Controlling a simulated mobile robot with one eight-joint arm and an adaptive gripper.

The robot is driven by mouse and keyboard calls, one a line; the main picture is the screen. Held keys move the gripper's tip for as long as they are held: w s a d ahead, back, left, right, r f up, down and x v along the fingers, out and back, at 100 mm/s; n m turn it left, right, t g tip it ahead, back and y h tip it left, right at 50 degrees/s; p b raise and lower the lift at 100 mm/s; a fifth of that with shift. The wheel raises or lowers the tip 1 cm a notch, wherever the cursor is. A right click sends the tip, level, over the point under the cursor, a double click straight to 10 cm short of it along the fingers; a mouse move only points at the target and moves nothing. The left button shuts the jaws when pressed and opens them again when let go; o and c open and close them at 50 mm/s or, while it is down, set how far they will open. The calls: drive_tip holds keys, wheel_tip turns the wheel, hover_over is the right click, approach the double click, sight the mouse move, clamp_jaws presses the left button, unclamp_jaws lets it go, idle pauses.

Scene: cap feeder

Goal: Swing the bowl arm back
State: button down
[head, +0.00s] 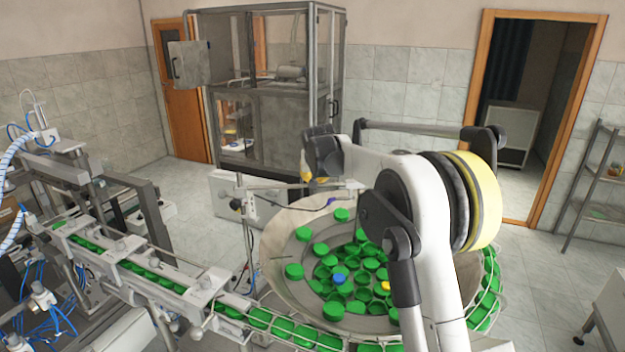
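The feeder bowl (279,241) is a wide, shallow, pale bowl holding many green caps, with a blue cap (339,279) and a yellow cap (386,286) among them. The bowl arm (285,187) appears as a thin metal bar reaching from a post on the left over the bowl's far side. A dark blue-purple piece (331,201) hangs near its right part. My gripper (308,172) is at the end of my white arm, above the bowl's far edge near the bar. Its fingers are small and mostly hidden, so I cannot tell their opening or any contact.
A conveyor track (140,262) with green caps runs from the left to the bowl. A glass-sided cabinet (265,125) stands behind. Machinery with blue hoses fills the left, and a metal shelf (592,190) stands right. My arm hides the bowl's right part.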

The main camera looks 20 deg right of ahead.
drive_tip(key=s+a+m+h+b, duration=0.1)
drive_tip(key=s, duration=0.5)
drive_tip(key=shift+b, duration=0.3)
drive_tip(key=shift+a, duration=0.1)
